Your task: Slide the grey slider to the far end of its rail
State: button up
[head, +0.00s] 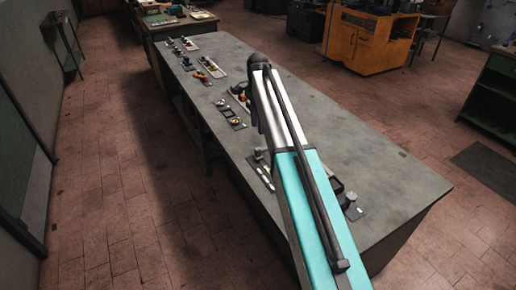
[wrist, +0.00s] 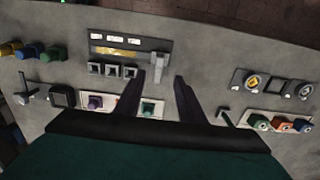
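In the wrist view, a grey slider (wrist: 158,66) stands at the right end of a dark panel (wrist: 105,37) with a long slot and a yellowish strip. My gripper (wrist: 171,78) has two dark fingers apart, with a gap between them and nothing seen held. The left fingertip is close to the slider's lower end in the picture; I cannot tell whether they touch. The right fingertip is to the right of the slider. In the head view my arm covers part of the bench, and my fingers cannot be made out clearly.
The grey bench (head: 345,150) carries several control panels along its left side. In the wrist view, three dark square switches (wrist: 112,70) sit below the slot. Coloured buttons (wrist: 280,124) stand at right, and more knobs (wrist: 31,50) at left. The bench's right part is clear.

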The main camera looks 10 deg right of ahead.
aim_at(258, 149)
jog(key=shift+f+p, duration=1.7)
jog(key=shift+f, duration=4.85)
